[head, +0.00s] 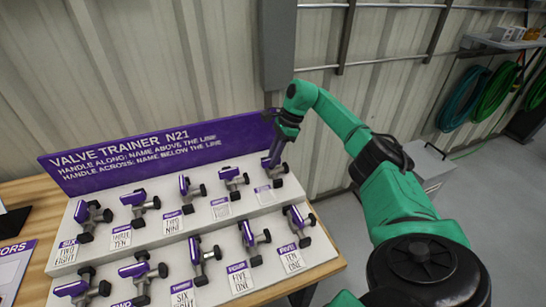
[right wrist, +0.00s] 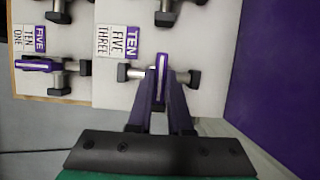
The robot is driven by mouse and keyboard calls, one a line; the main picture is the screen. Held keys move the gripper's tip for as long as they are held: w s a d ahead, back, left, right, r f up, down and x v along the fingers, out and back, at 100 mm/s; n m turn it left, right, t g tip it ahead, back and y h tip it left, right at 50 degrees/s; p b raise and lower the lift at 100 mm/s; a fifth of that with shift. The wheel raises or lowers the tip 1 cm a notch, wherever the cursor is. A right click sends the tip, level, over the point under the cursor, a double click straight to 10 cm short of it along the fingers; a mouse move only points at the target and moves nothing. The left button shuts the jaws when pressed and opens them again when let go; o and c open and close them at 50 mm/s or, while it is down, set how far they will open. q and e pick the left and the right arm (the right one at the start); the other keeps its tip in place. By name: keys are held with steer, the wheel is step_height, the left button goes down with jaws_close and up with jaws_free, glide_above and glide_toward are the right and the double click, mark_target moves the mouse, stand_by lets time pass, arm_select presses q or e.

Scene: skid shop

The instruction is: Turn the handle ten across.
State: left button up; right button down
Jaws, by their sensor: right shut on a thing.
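The valve of handle ten (head: 284,169) is at the right end of the board's back row. Its tag (right wrist: 119,42) reads TEN on purple, with FIVE and THREE below. In the right wrist view, the purple handle (right wrist: 160,70) points up and down the picture, across the sideways pipe with dark end caps. My right gripper (right wrist: 161,98) is shut on this handle, with one finger on each side. In the head view, my right gripper (head: 279,146) reaches down onto the valve and partly hides it. My left gripper is not in view.
The purple header (head: 160,150) stands behind the board. Neighbouring valves are close: one (head: 233,178) to the left and handle five's valve (head: 298,222) in front. The wooden table edge (head: 325,262) is at the right. A wall is behind; open floor lies right.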

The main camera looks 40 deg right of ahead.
steer(key=shift+r, duration=0.15)
steer(key=c, duration=0.8)
jaws_free()
steer(key=shift+c, duration=0.2)
steer(key=v, duration=0.5)
steer(key=shift+d+r+b, duration=0.2)
steer(key=shift+r+b, duration=0.1)
steer(key=shift+b, duration=0.05)
steer(key=p+v, duration=0.1)
steer(key=v, duration=0.7)
steer(key=shift+r, duration=0.35)
steer(key=shift+s+d, duration=0.15)
